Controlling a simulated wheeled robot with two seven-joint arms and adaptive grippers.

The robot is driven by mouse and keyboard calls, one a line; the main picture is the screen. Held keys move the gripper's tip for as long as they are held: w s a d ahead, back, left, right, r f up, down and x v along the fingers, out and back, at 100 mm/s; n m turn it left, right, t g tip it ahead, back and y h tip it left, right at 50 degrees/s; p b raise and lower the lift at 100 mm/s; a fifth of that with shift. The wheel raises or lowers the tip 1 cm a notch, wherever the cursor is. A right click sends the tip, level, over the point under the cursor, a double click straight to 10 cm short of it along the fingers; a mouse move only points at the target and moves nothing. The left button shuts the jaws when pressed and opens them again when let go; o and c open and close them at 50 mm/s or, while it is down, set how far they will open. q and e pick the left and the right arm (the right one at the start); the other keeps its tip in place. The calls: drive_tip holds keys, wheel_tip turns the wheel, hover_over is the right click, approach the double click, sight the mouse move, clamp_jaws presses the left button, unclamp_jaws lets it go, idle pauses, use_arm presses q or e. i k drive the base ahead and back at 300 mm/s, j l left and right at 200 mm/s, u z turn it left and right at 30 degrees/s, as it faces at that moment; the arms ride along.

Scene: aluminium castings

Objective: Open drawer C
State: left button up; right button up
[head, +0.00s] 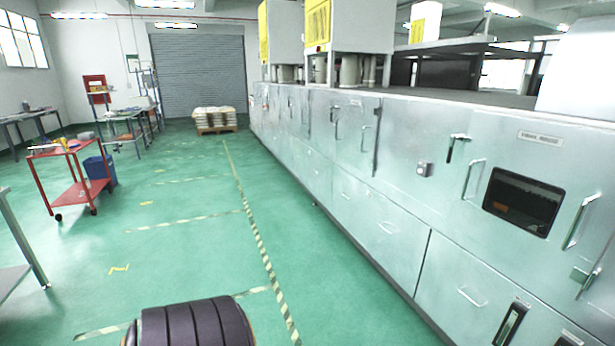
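A long row of pale metal cabinets (400,170) runs along the right side. Its lower fronts have curved handles, one on a near panel (471,295) and one on a panel further back (388,229). These lower panels look shut. No letter C is readable on any of them, so I cannot tell which is drawer C. A small label plate (540,137) sits above a dark window on the near upper door, its text too small to read. Neither of my grippers is in view.
Green floor (180,230) with striped tape lines is open left of the cabinets. A red trolley (70,180) and blue bin (99,172) stand at left. A loaded pallet (215,120) is far back before a grey shutter (200,75). A table edge (22,240) is near left.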

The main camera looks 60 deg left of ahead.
sight(323, 168)
drive_tip(key=u, duration=1.95)
drive_tip(key=i+j+u, duration=0.1)
drive_tip(key=i+u, duration=0.15)
drive_tip(key=i, duration=0.6)
drive_tip(key=i+u, duration=0.2)
drive_tip(key=i, duration=1)
drive_tip(key=i+l+u, duration=0.2)
drive_tip(key=i, duration=0.95)
drive_tip(key=j, duration=0.1)
